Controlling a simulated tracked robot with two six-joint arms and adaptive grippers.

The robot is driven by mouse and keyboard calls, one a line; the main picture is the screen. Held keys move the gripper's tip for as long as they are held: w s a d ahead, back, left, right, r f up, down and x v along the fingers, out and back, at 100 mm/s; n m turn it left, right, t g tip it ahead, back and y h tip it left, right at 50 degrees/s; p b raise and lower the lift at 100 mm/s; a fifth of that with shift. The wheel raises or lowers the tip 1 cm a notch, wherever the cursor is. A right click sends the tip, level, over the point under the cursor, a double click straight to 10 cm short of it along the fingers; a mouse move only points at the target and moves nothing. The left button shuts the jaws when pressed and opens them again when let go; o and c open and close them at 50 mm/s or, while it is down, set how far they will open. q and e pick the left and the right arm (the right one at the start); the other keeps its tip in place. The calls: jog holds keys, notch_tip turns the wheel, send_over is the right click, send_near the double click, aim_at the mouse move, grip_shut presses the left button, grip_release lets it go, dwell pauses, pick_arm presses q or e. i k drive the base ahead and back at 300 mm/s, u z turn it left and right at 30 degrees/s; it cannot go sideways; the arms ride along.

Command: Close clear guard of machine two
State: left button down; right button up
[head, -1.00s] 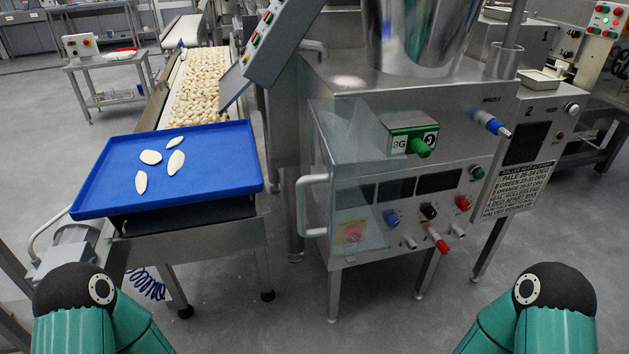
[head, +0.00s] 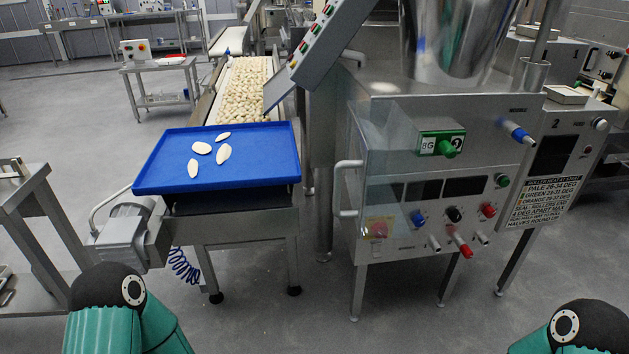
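A pale bar handle (head: 348,190) stands on the guard's left edge. The guard appears to stand at an angle to the machine front, but its exact opening is hard to tell through the clear sheet. Only the upper parts of my two teal arms show at the bottom corners. Neither gripper is in view.
A blue tray (head: 270,172) with several pale pasta pieces sits at the end of a conveyor (head: 208,105), left of the guard. Colored knobs (head: 454,214) stick out from the machine front. A steel table (head: 22,200) is at the left edge. Grey floor in front is clear.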

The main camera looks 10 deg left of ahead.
aim_at(349, 163)
jog(key=z, duration=0.5)
jog(key=i, duration=0.85)
jog(key=u, duration=0.45)
